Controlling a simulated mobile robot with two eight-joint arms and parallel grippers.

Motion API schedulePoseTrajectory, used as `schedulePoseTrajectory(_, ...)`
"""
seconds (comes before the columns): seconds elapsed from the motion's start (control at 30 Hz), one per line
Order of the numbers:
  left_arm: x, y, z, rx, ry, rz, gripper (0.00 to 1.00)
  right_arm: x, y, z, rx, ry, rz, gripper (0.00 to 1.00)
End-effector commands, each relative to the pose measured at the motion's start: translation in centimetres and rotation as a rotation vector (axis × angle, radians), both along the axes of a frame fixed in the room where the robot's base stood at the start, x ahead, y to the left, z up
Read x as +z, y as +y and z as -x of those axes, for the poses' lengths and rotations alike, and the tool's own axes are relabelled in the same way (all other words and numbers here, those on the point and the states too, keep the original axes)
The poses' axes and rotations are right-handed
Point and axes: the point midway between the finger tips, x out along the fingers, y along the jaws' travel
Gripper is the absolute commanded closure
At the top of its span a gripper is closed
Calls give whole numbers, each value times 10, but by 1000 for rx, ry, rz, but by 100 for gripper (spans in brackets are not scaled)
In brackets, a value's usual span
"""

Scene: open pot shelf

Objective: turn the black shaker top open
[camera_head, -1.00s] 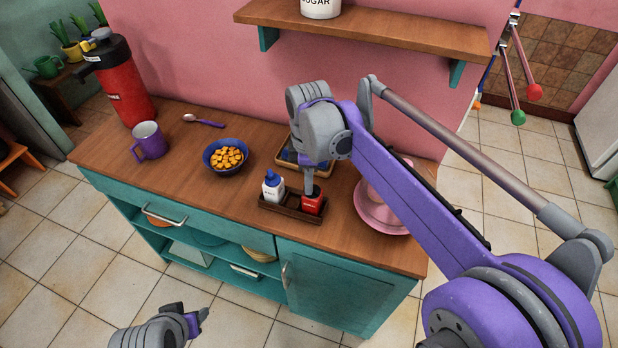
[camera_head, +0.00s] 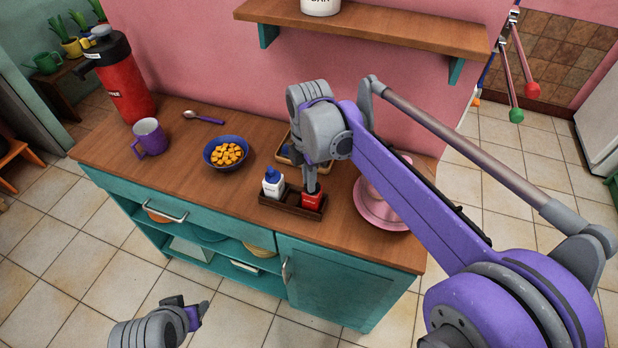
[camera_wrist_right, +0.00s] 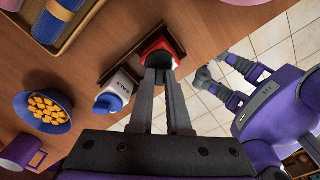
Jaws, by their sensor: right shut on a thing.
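The red shaker (camera_head: 312,202) stands upright in a small dark wooden tray (camera_head: 283,203) on the counter. It also shows in the right wrist view (camera_wrist_right: 154,43), beyond my fingertips. My right gripper (camera_head: 311,188) points down from above and is shut on the black shaker top (camera_wrist_right: 160,60). The fingers mostly hide this top, so its turn angle cannot be read. My left gripper (camera_head: 200,311) hangs low at the bottom left, away from the counter; its jaw opening is not clear.
A white salt shaker with a blue top (camera_head: 273,184) stands close left of the red shaker in the same tray. A pink plate (camera_head: 378,219) is close on the right. A blue bowl (camera_head: 226,154) and purple mug (camera_head: 150,138) stand further left. A shelf (camera_head: 370,25) hangs above.

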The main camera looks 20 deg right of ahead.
Motion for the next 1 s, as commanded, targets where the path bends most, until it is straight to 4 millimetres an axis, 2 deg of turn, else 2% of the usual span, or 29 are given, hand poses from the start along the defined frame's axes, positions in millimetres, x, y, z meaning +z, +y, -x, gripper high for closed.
schedulePoseTrajectory(0.3, 0, 0, 0, 0, 0, 0, 50, -1, 0, 0, 0, 1, 0, 100)
schedulePoseTrajectory(0.33, 0, 0, 0, 0, 0, 0, 50, -1, 0, 0, 0, 1, 0, 80)
schedulePoseTrajectory(0.47, 0, 0, 0, 0, 0, 0, 50, -1, 0, 0, 0, 0, 0, 56)
schedulePoseTrajectory(0.5, 0, 0, 0, 0, 0, 0, 50, 0, 0, 0, 0, 0, 0, 54)
schedulePoseTrajectory(0.83, 0, 0, 0, 0, 0, 0, 50, 4, 0, 0, 0, 0, 0, 54)
schedulePoseTrajectory(1.0, 3, 0, -1, 0, -1, 0, 50, 28, 0, 0, 0, 0, 0, 54)
